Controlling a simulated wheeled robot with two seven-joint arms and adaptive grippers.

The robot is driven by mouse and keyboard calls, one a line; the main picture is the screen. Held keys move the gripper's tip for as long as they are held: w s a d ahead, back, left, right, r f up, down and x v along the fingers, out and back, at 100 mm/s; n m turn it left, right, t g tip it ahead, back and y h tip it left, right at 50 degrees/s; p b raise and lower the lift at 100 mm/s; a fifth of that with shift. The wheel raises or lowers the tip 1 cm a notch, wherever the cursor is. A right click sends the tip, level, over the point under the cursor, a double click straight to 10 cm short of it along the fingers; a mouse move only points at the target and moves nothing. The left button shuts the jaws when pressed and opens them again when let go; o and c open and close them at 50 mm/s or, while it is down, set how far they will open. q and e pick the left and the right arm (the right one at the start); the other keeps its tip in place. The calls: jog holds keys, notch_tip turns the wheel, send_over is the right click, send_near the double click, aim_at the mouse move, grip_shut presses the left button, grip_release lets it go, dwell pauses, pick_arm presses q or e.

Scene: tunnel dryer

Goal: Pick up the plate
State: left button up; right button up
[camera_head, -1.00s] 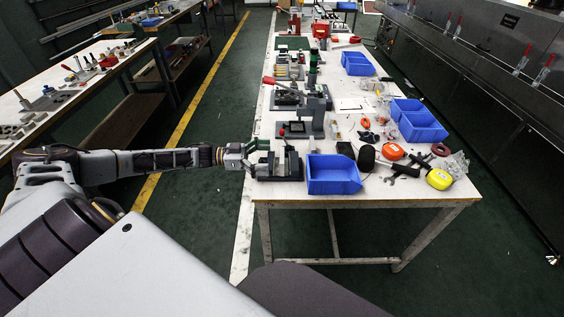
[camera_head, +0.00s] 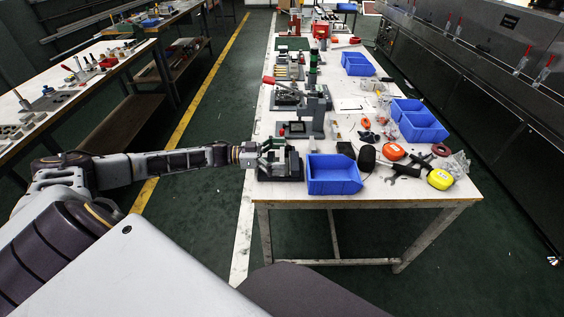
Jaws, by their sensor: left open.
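My left gripper (camera_head: 279,155) is open at the near left corner of the white worktable. Its fingers reach over a dark fixture (camera_head: 282,177) with upright parts, and they overlap these parts in the picture. I cannot make out a separate plate there; any plate in the fixture is too small or hidden by the fingers. I cannot tell whether the fingers touch anything. My right gripper is not in view.
A blue bin (camera_head: 333,187) stands just right of the fixture. A clamp device (camera_head: 312,110) stands behind. A yellow tape measure (camera_head: 440,179), a wrench (camera_head: 402,171) and blue bins (camera_head: 420,127) fill the right side. Free floor lies left of the worktable (camera_head: 375,197).

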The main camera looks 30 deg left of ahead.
aim_at(282, 155)
pick_arm(q)
jog(key=shift+c, duration=0.3)
jog(key=c, duration=1.2)
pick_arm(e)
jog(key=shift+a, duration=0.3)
pick_arm(q)
jog(key=shift+r, duration=0.15)
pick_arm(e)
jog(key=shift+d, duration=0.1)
pick_arm(q)
jog(key=shift+r, duration=0.5)
notch_tip(282, 155, up, 8)
jog(key=shift+f+p, duration=0.1)
jog(key=shift+p, duration=0.7)
jog(key=shift+r, duration=0.5)
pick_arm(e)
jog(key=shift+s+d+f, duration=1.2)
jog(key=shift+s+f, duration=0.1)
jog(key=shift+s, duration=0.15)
